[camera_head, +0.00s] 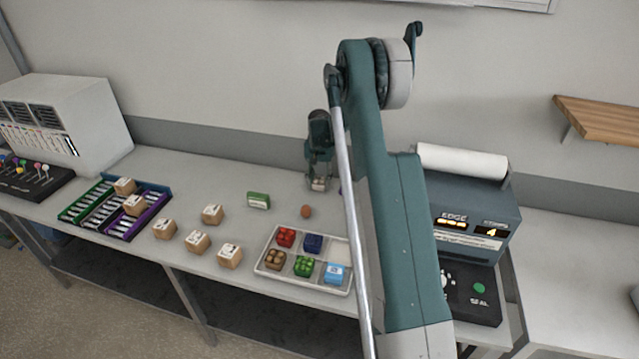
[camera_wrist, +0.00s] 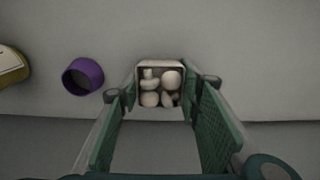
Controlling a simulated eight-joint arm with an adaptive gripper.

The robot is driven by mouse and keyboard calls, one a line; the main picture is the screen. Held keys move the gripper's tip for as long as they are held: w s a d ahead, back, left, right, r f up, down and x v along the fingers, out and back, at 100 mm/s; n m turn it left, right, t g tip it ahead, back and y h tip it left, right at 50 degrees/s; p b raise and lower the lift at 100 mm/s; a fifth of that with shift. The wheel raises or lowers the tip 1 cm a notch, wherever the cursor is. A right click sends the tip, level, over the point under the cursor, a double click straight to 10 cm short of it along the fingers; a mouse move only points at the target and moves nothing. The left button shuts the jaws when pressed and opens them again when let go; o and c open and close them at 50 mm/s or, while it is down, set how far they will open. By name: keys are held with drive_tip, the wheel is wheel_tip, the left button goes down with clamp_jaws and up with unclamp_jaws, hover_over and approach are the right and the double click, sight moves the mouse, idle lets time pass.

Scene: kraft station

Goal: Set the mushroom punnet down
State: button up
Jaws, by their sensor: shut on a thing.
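The mushroom punnet (camera_wrist: 160,86) is a small pale square tray with several whitish mushrooms. In the wrist view it sits between the two green finger pads at the far end of my gripper (camera_wrist: 160,92). In the head view my gripper (camera_head: 319,172) points down over the back of the table, and the punnet (camera_head: 319,186) shows small at its tips. My gripper is shut on the punnet. I cannot tell whether the punnet's base touches the table, and its underside is hidden.
A brown egg-like thing (camera_head: 306,211) and a green-and-white box (camera_head: 258,200) lie nearby. A compartment tray (camera_head: 340,248) holds several coloured punnets. Several cardboard boxes (camera_head: 197,241) stand left. A purple ring-like thing (camera_wrist: 83,76) is left of the punnet. A wrapping machine (camera_head: 470,215) stands right.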

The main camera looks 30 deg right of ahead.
sight(319, 180)
drive_tip(key=o, duration=0.8)
drive_tip(key=shift+o, duration=0.2)
wheel_tip(319, 180, up, 12)
drive_tip(key=shift+r, duration=0.15)
idle(0.7)
